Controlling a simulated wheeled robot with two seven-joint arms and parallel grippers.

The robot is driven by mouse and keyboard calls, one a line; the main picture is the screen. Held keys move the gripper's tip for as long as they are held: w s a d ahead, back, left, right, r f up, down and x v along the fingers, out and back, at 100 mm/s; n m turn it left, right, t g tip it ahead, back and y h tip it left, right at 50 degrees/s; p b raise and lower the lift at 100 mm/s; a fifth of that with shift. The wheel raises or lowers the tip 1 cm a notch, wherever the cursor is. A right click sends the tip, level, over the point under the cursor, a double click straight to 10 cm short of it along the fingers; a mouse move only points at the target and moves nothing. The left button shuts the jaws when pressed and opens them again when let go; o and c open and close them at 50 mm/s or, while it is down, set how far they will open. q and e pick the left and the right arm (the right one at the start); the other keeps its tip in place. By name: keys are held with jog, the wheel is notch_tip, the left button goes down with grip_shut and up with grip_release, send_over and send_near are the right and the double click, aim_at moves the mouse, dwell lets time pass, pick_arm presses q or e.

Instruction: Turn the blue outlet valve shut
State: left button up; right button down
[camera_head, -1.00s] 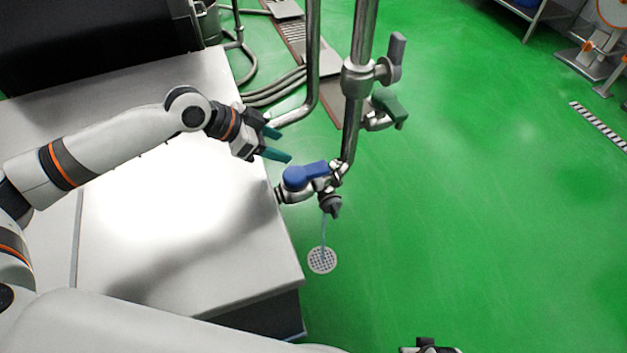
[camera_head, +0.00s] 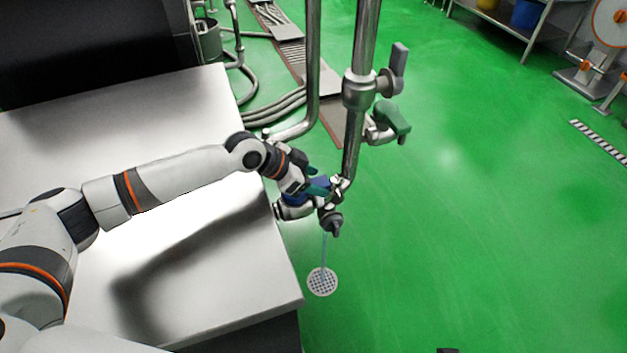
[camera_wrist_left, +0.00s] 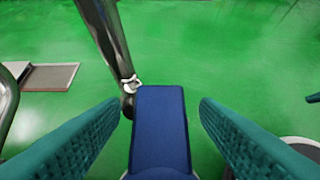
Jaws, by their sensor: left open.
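The blue outlet valve (camera_head: 294,197) sits low on the steel pipe, its blue handle partly hidden by my left gripper (camera_head: 322,183) in the head view. In the left wrist view the flat blue handle (camera_wrist_left: 160,125) points away from the camera, between the teal fingers of my left gripper (camera_wrist_left: 160,104). The fingers are open, one on each side, with a visible gap to the handle on both sides. A thin stream (camera_head: 324,250) falls from the outlet nozzle (camera_head: 331,221) toward the floor drain (camera_head: 322,282). My right gripper is not seen.
A vertical steel pipe (camera_head: 367,40) carries a grey-handled valve (camera_head: 398,60) and a green-handled valve (camera_head: 392,118) above the blue one. A pale metal table (camera_head: 220,265) lies under my left arm. The green floor on the right is mostly open.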

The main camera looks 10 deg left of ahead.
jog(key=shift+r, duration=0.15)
pick_arm(q)
grip_shut()
